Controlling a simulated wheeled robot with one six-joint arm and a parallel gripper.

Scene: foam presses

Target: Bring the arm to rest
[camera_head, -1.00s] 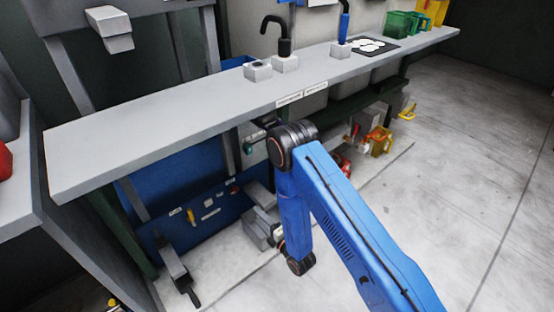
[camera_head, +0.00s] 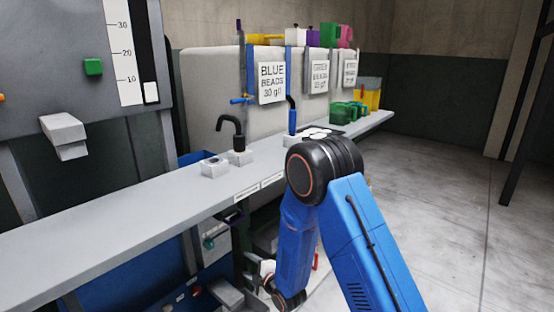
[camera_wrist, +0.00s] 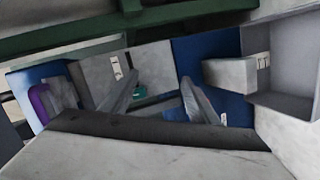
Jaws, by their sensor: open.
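My blue arm (camera_head: 295,240) is bent, with its black elbow joint (camera_head: 322,170) in front of the grey bench. The lower link hangs down to a dark wrist joint (camera_head: 287,298) at the bottom edge of the head view. My gripper (camera_wrist: 160,97) shows in the wrist view as two grey fingers spread apart, with nothing between them. It appears to be below bench height, facing blue and grey panels. In the head view I cannot make the fingers out clearly.
The long grey bench (camera_head: 110,225) runs from lower left to upper right. It carries a small grey block (camera_head: 215,168), a black hooked spout (camera_head: 237,140) and green bins (camera_head: 350,112). A "BLUE BEADS" sign (camera_head: 272,82) hangs behind. Open floor (camera_head: 440,190) lies right.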

